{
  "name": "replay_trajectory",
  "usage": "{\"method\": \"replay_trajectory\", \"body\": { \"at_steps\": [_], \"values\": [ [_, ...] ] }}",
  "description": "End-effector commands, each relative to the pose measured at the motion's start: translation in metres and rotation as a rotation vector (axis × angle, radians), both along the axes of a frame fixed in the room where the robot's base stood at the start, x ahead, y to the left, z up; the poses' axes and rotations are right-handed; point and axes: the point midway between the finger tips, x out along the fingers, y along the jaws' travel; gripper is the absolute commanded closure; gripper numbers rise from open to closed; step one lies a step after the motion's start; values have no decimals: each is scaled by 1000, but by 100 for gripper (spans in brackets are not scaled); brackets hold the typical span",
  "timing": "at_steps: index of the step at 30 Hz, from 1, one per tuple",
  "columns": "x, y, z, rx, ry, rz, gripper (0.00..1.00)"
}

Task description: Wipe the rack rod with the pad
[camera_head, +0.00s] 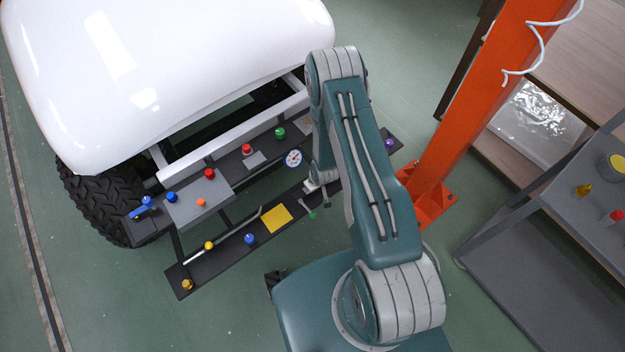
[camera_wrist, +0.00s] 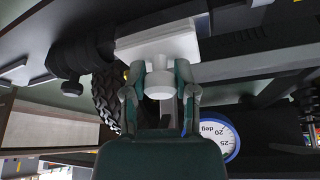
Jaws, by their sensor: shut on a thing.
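My gripper (camera_wrist: 160,88) is shut on the round knob of a white block-shaped pad (camera_wrist: 160,44) in the wrist view. The pad's block lies beyond the fingertips, close to a dark grey bar (camera_wrist: 245,69) running right; I cannot tell whether they touch. In the head view my gripper (camera_head: 317,192) is mostly hidden by my arm, above the front rail (camera_head: 225,254). A thin grey rod (camera_head: 226,241) with a bent end lies along that rail, left of my gripper. Which bar is the rack rod is not certain.
A white-bodied cart (camera_head: 170,60) with a black tyre (camera_head: 92,190) stands at the left. Coloured knobs, a yellow square (camera_head: 277,217) and a round dial (camera_head: 293,158) sit on its rails. An orange post (camera_head: 470,110) and grey shelf (camera_head: 540,255) stand right.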

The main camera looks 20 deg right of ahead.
Motion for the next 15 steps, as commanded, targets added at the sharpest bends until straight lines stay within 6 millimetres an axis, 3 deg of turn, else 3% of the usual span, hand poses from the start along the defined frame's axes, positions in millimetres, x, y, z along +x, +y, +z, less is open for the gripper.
{"method": "replay_trajectory", "body": {
  "at_steps": [15],
  "values": [
    [10,-34,-3,0,2,-3,100]
  ]
}}
